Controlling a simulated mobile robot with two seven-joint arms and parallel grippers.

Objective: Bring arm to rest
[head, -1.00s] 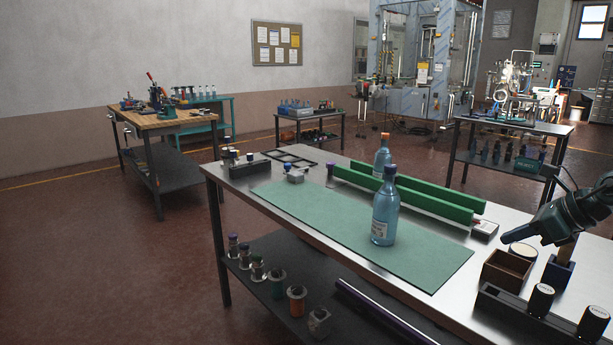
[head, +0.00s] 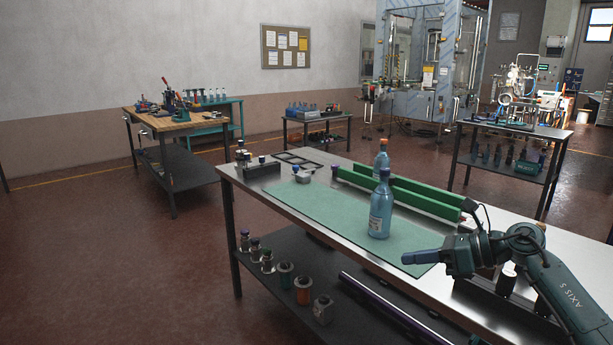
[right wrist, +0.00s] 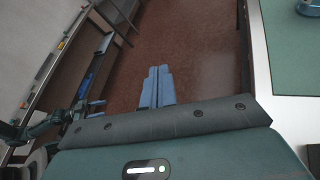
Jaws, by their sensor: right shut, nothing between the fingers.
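My right arm (head: 555,285) comes in from the right in the head view. Its gripper (head: 408,258) points left above the near edge of the table, by the corner of the green mat. The gripper is shut and empty. In the right wrist view the two blue fingers (right wrist: 157,85) lie together with only floor behind them.
A blue bottle (head: 380,208) with a blue cap stands on the green mat (head: 310,205). Another bottle (head: 381,158) with an orange cap stands behind it near green rails (head: 430,200). Jars (head: 303,290) stand on the lower shelf. Floor to the left is clear.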

